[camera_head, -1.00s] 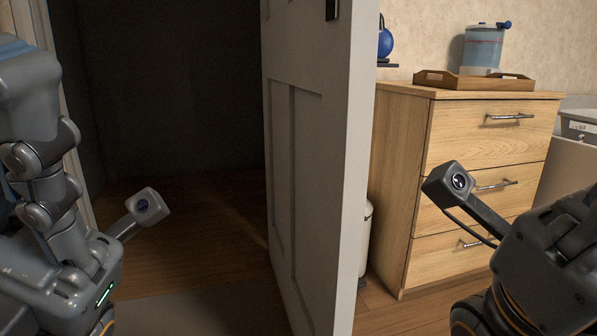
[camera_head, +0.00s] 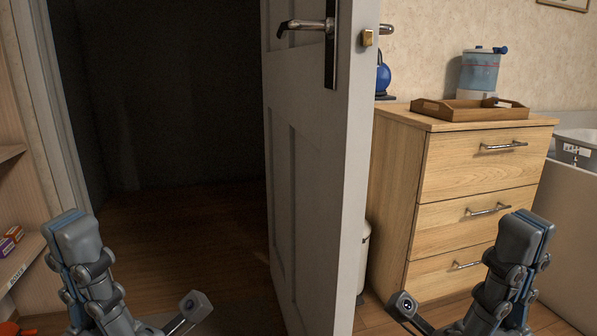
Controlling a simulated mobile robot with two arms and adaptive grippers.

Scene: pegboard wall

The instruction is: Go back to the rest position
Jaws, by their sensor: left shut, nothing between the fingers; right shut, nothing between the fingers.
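My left gripper (camera_head: 73,235) is at the lower left of the head view, in front of the shelf and the doorway. It points upward, and its fingers are together with nothing between them. My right gripper (camera_head: 521,238) is at the lower right, in front of the wooden drawers. It also points upward, shut and empty. Both grippers are apart from the furniture in the picture. The lower parts of both arms are cut off by the bottom edge.
A white door (camera_head: 310,170) with a metal handle stands open beside a dark doorway. A chest of drawers (camera_head: 465,200) bears a wooden tray (camera_head: 455,113) and a blue-tinted container (camera_head: 480,75). A shelf (camera_head: 30,255) with small boxes is at the left edge.

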